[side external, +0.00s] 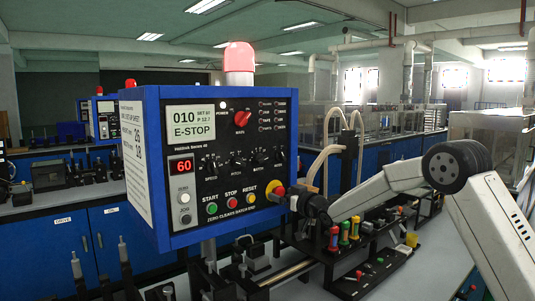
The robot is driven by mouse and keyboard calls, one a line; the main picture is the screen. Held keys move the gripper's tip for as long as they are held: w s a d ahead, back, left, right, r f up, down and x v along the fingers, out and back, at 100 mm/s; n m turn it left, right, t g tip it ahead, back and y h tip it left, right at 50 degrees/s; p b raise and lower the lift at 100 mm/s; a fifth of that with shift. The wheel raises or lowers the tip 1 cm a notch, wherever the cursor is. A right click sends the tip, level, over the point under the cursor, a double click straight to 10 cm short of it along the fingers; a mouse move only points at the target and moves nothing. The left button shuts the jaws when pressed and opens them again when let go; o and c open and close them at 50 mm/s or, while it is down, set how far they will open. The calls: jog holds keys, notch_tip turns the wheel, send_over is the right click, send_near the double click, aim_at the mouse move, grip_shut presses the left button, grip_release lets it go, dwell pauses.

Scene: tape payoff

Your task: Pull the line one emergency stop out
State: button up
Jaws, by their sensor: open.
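The blue control box (158,160) with a black front panel stands in the middle of the side view. Its screen (191,123) reads "010 E-STOP". A red mushroom button on a yellow base, the emergency stop (278,192), sits at the panel's lower right corner. My gripper (291,202) comes in from the right with its jaws open, right beside the button. It partly hides the button's surroundings. I cannot tell whether the jaws touch the button or stand around it.
A red beacon (239,58) glows on top of the box. Green, red and yellow buttons (231,204) sit left of the emergency stop. A rack of coloured-handled tools (345,232) stands below my arm. A similar blue box (104,118) stands far left.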

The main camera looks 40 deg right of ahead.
jog(key=shift+w, duration=0.2)
grip_shut()
dwell(0.3)
jog(key=shift+s, duration=0.6)
grip_release()
